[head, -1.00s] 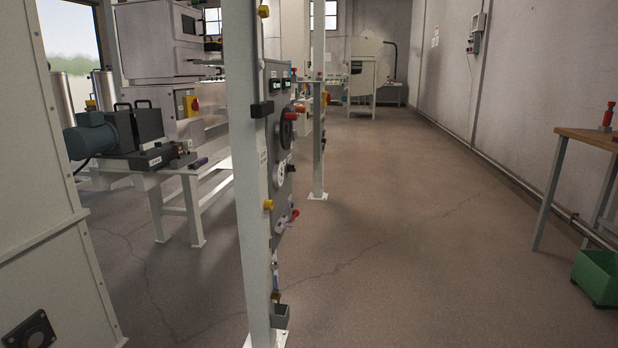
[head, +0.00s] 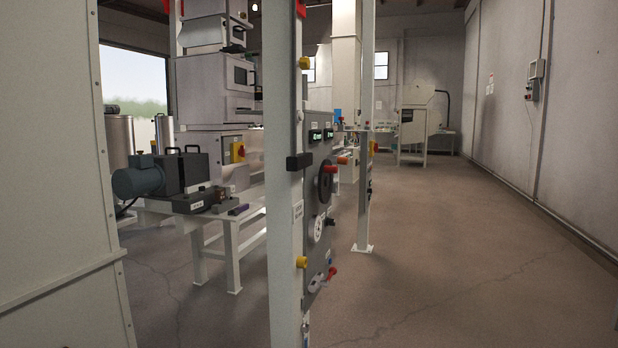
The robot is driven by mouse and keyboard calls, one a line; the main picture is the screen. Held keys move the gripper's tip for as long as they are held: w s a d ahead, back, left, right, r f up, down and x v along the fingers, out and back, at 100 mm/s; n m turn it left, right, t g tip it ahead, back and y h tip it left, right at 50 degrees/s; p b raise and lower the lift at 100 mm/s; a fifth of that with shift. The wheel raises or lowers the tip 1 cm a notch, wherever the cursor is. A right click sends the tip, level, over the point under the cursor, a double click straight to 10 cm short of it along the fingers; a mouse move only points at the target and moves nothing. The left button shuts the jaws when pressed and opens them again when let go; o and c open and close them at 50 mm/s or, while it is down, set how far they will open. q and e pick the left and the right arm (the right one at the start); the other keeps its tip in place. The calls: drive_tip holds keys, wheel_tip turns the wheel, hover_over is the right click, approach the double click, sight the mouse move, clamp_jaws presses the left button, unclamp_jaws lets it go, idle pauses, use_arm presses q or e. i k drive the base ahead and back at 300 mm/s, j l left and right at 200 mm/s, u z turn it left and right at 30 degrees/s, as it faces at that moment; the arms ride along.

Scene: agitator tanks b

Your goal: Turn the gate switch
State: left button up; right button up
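A grey control panel (head: 319,255) is mounted on a white post (head: 283,130) near the middle of the head view, seen at a steep angle. It carries two small green displays (head: 315,135), a black handwheel (head: 325,181), a white dial (head: 318,229) and a red-handled lever (head: 332,272). A red and yellow rotary switch (head: 237,152) is on the cabinet behind to the left. I cannot read the labels, so I cannot tell which control is the gate switch. Neither of my grippers is in view.
A large cream cabinet (head: 50,170) stands close on the left. A white bench (head: 231,226) with a blue motor (head: 139,180) is behind the post. A second white post (head: 366,130) stands behind the panel. Open floor (head: 470,240) lies right of the panel, up to the wall (head: 575,120).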

sight(330, 221)
drive_tip(key=i+u, duration=0.1)
drive_tip(key=u, duration=0.3)
drive_tip(key=i+l+u, duration=0.65)
drive_tip(key=i, duration=0.25)
